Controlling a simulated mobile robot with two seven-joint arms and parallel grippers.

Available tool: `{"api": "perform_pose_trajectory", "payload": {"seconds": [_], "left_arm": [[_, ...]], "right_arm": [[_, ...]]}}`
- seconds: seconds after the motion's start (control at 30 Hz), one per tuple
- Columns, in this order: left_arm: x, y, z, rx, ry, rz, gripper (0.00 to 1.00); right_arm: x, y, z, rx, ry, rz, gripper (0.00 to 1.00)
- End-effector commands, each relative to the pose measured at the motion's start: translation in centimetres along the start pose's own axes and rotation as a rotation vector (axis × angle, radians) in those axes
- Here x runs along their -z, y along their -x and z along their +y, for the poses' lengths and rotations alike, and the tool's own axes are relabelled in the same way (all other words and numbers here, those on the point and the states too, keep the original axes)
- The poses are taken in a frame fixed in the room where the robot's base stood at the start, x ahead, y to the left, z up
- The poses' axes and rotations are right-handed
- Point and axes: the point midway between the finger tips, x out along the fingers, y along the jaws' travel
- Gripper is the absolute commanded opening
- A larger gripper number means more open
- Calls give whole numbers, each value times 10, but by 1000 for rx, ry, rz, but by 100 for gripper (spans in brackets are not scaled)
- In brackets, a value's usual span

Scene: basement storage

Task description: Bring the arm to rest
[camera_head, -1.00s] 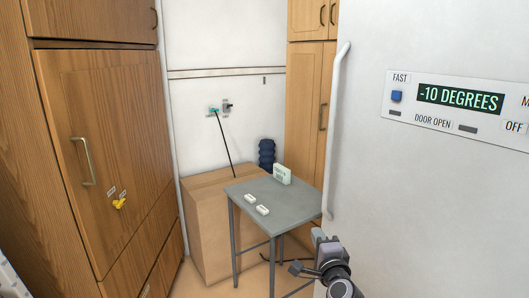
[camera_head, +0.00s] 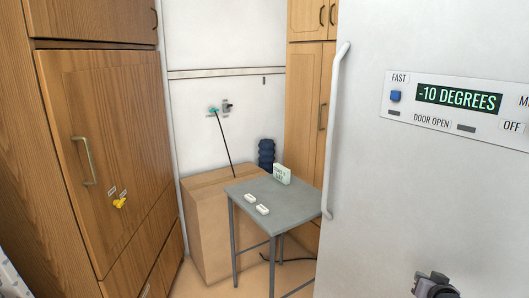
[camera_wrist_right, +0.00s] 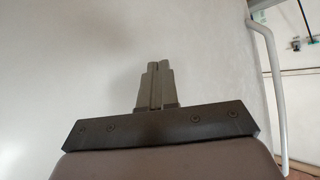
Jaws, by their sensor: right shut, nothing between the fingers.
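My right gripper (camera_wrist_right: 157,68) is shut and empty in the right wrist view. Its fingers stand together in front of a plain white surface, with a soft shadow behind them. In the head view only a dark part of my right arm shows at the bottom right edge, in front of the white freezer door (camera_head: 400,200). My left gripper is not in view.
The door has a long white handle (camera_head: 335,130) and a panel reading -10 DEGREES (camera_head: 458,98). A grey table (camera_head: 285,208) with two small white items stands beside a cardboard box (camera_head: 205,225). Wooden cabinets (camera_head: 115,130) line the left.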

Motion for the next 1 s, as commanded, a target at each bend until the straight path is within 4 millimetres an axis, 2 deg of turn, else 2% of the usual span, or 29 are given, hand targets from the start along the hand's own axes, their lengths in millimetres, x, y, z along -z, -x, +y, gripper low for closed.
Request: {"api": "perform_pose_trajectory", "payload": {"seconds": [0.1, 0.23, 0.3, 0.47, 0.67, 0.8, 1.0], "left_arm": [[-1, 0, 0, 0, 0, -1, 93], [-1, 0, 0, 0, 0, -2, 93], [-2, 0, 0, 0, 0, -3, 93], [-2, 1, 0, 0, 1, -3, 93], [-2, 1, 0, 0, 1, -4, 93], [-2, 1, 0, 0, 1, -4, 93], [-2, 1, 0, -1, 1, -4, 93]], "right_arm": [[-10, 1, 11, -52, 282, -62, 0], [-18, 3, 26, -108, 568, -131, 0], [-45, 12, 16, -77, 577, -141, 0], [-95, 37, -5, -10, 590, -154, 0], [-165, 92, -37, 92, 589, -178, 0], [-207, 142, -58, 162, 569, -197, 0], [-248, 222, -86, 247, 515, -225, 0]]}}
